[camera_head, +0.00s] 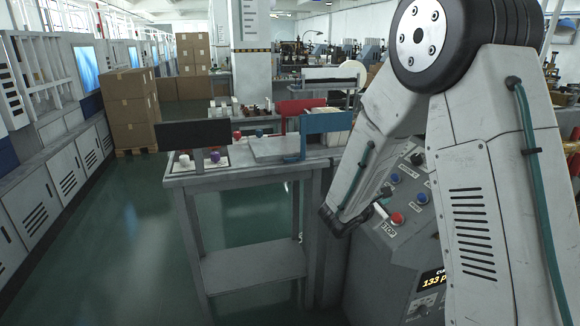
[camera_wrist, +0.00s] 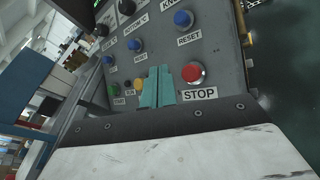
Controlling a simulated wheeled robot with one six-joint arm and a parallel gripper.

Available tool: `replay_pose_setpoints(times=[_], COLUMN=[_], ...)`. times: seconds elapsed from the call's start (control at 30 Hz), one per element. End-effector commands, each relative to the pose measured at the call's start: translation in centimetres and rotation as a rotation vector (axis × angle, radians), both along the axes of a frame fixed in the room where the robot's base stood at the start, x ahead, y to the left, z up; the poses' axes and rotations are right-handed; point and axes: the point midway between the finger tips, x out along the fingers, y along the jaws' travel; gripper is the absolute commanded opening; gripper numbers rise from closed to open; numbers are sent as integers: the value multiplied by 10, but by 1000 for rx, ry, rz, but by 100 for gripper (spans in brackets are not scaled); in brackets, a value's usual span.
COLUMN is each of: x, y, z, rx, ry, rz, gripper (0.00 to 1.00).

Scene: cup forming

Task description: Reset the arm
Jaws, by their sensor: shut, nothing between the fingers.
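My arm reaches down on the right in the head view, its wrist end beside the front of a grey control panel (camera_head: 375,250). In the wrist view my gripper (camera_wrist: 158,75) shows as two teal fingers pressed together, with nothing between them. The fingers point at the panel (camera_wrist: 225,50), just left of the red STOP button (camera_wrist: 193,72). The STOP button also shows in the head view (camera_head: 397,218). A blue RESET button (camera_wrist: 183,18) is above it. I cannot tell whether the fingertips touch the panel.
More blue (camera_wrist: 135,44), yellow (camera_wrist: 138,83) and green (camera_wrist: 113,88) buttons sit close to the fingers. A grey worktable (camera_head: 240,178) with a blue board (camera_head: 325,123) stands left of the panel. Stacked cardboard boxes (camera_head: 130,110) stand farther left. The green floor (camera_head: 110,245) is clear.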

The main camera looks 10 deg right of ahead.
Motion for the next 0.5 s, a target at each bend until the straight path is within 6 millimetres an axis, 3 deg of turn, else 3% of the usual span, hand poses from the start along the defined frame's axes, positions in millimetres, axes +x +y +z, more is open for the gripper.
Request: replay_pose_setpoints(times=[0.17,0.27,0.37,0.5], x=[-22,-56,-100,-164], y=[-6,-11,-11,4], z=[-10,-13,-2,20], rx=[41,105,198,368], ry=[7,-1,-49,-144], rz=[-100,-247,-432,-698], gripper=[0,0,0,0])
